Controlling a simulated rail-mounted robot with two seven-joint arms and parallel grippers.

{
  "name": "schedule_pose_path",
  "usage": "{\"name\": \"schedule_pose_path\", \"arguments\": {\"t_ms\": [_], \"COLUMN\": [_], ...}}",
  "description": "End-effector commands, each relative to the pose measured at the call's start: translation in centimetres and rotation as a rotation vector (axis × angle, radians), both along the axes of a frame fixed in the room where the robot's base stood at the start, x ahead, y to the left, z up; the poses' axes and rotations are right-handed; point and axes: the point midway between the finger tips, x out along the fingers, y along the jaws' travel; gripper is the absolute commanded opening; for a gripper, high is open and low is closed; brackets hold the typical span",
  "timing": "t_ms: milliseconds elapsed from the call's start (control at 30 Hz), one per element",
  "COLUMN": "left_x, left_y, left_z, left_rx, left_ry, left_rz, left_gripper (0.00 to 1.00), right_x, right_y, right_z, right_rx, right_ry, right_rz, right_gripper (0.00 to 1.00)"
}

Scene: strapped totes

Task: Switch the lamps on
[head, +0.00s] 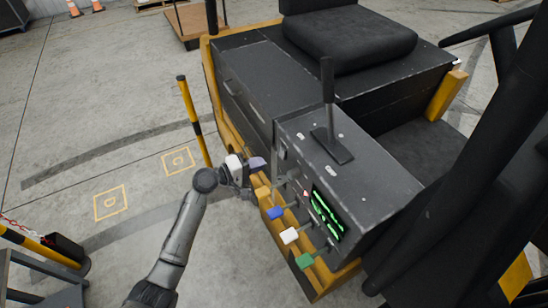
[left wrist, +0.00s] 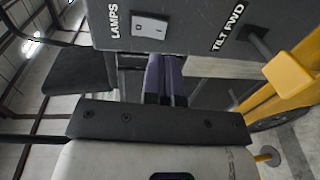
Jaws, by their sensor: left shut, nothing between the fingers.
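The lamp switch (left wrist: 150,27) is a pale rocker on a dark panel under the word LAMPS, in the left wrist view. In the head view I cannot make it out clearly on the console (head: 350,165). My left gripper (head: 257,163) is beside the console's left side, above the yellow edge of the truck. Its purple fingers are shut and empty, and also show in the left wrist view (left wrist: 165,80). There they point toward the panel, just below the switch in the picture; I cannot tell whether they touch it. My right gripper is not in view.
Levers with yellow, blue (head: 275,213), white (head: 290,236) and green (head: 305,261) knobs stick out near the gripper. A green-lit display (head: 328,212) and a black lever (head: 328,95) are on the console. A striped post (head: 193,120) stands left of the truck.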

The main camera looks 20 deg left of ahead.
Motion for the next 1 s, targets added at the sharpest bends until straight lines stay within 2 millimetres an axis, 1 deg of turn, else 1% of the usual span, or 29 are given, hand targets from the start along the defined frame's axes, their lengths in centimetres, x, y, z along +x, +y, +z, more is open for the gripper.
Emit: {"name": "schedule_pose_path", "arguments": {"t_ms": [33, 200, 400, 600, 900, 1000], "left_x": [0.8, 2.8, 4.2, 4.7, 4.7, 4.8], "left_y": [-0.6, -2.1, -3.2, -3.5, -3.6, -3.6], "left_z": [0.0, -0.3, -0.6, -0.7, -0.7, -1.0], "left_rx": [-0.004, -0.001, -0.001, 0.001, 0.001, -0.003], "left_ry": [0.0, 0.0, 0.0, -0.001, -0.001, -0.005], "left_rz": [-0.001, 0.0, 0.0, 0.0, 0.001, 0.001], "left_gripper": [0.0, 0.0, 0.0, 0.0, 0.0, 0.0], "right_x": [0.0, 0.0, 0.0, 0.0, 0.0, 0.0], "right_y": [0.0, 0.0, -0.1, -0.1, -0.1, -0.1], "right_z": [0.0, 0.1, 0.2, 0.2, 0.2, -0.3], "right_rx": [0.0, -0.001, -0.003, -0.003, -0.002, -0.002], "right_ry": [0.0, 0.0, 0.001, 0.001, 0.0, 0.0], "right_rz": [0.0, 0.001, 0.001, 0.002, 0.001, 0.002], "right_gripper": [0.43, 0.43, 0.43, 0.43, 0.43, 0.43]}}
